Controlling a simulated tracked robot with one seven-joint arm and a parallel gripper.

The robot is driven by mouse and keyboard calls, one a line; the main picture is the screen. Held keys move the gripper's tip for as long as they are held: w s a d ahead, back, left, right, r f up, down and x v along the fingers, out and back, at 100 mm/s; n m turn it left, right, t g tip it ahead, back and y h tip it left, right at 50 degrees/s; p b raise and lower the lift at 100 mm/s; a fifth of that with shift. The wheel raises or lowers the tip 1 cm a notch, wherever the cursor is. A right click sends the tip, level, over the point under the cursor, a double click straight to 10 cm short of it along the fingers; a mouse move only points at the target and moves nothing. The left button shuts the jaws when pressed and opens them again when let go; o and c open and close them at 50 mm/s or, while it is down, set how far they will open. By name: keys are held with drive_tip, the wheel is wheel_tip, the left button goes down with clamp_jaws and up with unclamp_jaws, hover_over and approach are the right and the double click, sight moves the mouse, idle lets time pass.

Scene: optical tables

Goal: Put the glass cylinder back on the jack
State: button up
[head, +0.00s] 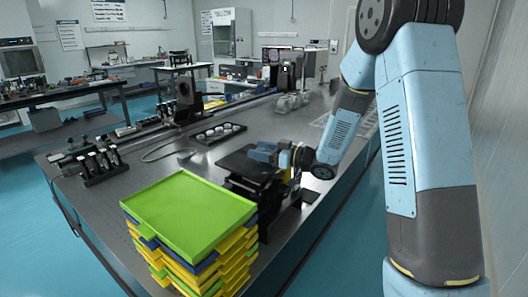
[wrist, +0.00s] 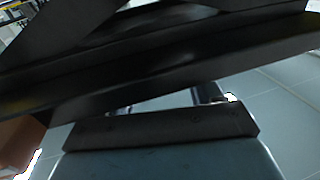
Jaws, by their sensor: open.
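The jack (head: 248,166) is a black stand with a flat, dark top plate, near the front right of the optical table, behind the green tray. My gripper (head: 268,152) is at the jack's right side, close to its top plate. I cannot tell whether they touch. The fingertips are not clear in the head view. In the wrist view, dark bars and plates, likely the jack (wrist: 160,62), fill the upper part, very close. No glass cylinder can be made out for certain on the jack or at my gripper. My gripper is open.
A stack of green, blue and yellow trays (head: 192,214) stands just in front of the jack. Clear glassware (head: 292,102) stands farther back. A black holder with several round pieces (head: 218,133) and a row of black posts (head: 98,162) lie to the left on the optical table (head: 150,172).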

drive_tip(key=shift+r, duration=0.1)
drive_tip(key=v, duration=1.2)
drive_tip(key=w+d+r+m+t+h, duration=0.35)
drive_tip(key=d+r+t+h, duration=0.35)
drive_tip(key=h, duration=0.3)
drive_tip(key=s+d+r+m+g+h, duration=0.2)
drive_tip(key=s+d+r+m+h, duration=0.3)
drive_tip(key=s+h, duration=0.15)
drive_tip(key=s+a+m+g, duration=0.1)
drive_tip(key=s+m+g, duration=0.3)
drive_tip(key=s, duration=2.2)
drive_tip(key=g, duration=0.3)
drive_tip(key=shift+f, duration=0.35)
